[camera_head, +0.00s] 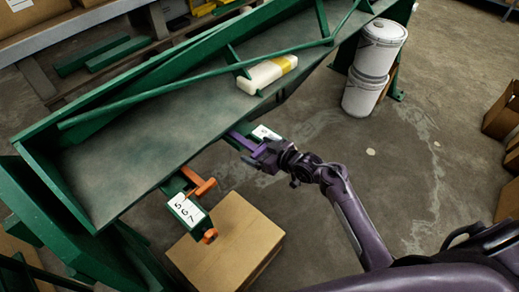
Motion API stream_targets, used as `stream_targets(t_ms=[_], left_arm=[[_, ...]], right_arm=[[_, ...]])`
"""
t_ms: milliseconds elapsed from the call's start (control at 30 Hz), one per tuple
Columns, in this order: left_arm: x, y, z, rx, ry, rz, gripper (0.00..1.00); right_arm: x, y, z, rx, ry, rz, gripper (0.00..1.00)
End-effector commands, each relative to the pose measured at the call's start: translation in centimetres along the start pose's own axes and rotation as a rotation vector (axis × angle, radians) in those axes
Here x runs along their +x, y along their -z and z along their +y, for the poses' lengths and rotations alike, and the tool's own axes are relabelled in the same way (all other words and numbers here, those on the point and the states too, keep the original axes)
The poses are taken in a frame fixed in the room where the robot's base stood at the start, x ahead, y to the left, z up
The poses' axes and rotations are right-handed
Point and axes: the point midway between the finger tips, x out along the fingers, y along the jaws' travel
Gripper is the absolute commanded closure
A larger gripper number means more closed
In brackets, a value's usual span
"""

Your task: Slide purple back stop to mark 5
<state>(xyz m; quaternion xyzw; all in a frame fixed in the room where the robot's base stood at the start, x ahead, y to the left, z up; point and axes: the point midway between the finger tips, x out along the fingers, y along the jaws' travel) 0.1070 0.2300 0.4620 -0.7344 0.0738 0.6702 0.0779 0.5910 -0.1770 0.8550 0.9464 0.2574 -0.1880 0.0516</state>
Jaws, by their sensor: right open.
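The purple back stop (243,137) sits at the front edge of the green machine, on its right-hand green arm. A white label plate (266,132) shows on that arm, but its figures are too small to read. My right gripper (254,154) is open at the purple back stop, coming from the lower right. It partly covers the stop, and I cannot tell whether it touches it. An orange back stop (201,186) sits on the left-hand arm, beside a plate marked 5, 6, 7 (187,209). My left gripper is not in view.
The green machine (130,143) runs diagonally across the view. A white and yellow bottle (267,74) lies on it. A cardboard box (228,243) stands below the left-hand arm. White buckets (376,55) are stacked at the upper right. Open concrete floor lies right of my gripper.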

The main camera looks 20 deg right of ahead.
Motion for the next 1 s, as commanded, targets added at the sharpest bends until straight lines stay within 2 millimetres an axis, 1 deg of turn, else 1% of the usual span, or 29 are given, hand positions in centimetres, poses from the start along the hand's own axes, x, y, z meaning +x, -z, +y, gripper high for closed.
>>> stream_targets(t_ms=[33,67,500,567,633,833,1000], left_arm=[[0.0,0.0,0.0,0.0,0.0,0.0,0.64],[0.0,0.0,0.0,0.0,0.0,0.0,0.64],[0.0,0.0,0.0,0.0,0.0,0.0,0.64],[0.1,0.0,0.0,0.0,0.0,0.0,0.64],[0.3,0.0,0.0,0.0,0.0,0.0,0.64],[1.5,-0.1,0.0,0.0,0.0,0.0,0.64],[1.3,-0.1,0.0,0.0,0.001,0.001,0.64]], right_arm=[[0.0,0.0,0.0,0.0,0.0,0.0,0.14],[0.0,0.0,0.0,0.0,0.0,0.0,0.18],[0.0,0.0,0.0,0.0,0.0,-0.001,0.76],[0.0,0.0,0.0,0.0,0.0,-0.001,0.76],[0.5,0.1,0.0,-0.001,0.001,0.001,0.76],[3.0,1.1,0.0,-0.001,0.001,0.001,0.76],[3.2,1.4,0.0,0.001,0.001,0.0,0.76]])
